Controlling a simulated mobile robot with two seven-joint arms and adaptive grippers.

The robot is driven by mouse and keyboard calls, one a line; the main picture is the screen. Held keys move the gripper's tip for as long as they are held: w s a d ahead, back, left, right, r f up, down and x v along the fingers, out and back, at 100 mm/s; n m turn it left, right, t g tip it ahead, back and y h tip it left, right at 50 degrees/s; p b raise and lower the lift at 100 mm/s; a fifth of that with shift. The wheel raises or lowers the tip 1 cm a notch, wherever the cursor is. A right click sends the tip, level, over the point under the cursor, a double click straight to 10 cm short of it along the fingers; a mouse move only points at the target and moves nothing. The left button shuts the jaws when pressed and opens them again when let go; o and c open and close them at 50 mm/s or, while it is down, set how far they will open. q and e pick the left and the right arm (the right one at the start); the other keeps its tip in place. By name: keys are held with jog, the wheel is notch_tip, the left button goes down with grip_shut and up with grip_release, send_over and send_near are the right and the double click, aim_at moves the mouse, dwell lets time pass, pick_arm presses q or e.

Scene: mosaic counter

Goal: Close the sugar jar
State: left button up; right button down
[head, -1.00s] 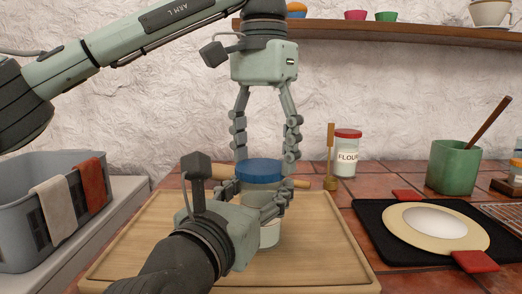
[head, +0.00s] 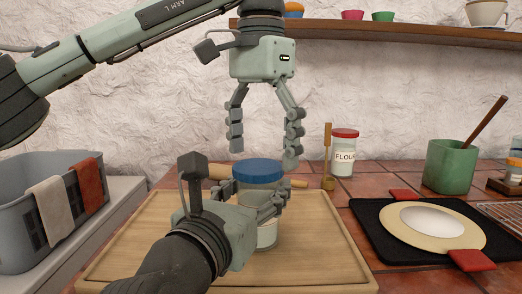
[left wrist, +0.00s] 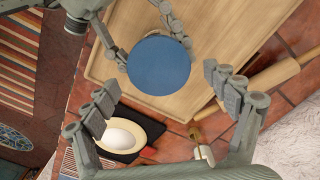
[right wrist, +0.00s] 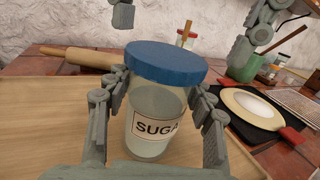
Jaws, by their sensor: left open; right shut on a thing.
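The sugar jar (right wrist: 152,118) is a clear jar with a label reading "SUGA", upright on the wooden board. Its blue lid (head: 258,171) sits on top of the jar, and it looks level in the head view. It also shows from above in the left wrist view (left wrist: 159,65). My right gripper (right wrist: 157,100) is shut around the jar's body, one finger on each side. My left gripper (head: 264,152) is open and empty above the lid, with its fingers spread wide and apart from it. Whether the lid is screwed tight cannot be told.
The wooden board (head: 130,250) lies under the jar, with a rolling pin (right wrist: 80,57) behind it. A flour jar (head: 344,152) and a wooden-handled tool (head: 328,160) stand behind right. A dark mat with a plate (head: 437,225) and a green pot (head: 450,167) are at right. A grey basket (head: 30,225) is at left.

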pick_arm(q)
notch_tip(320, 180, up, 4)
jog(key=shift+r, duration=0.1)
jog(key=shift+c, duration=0.3)
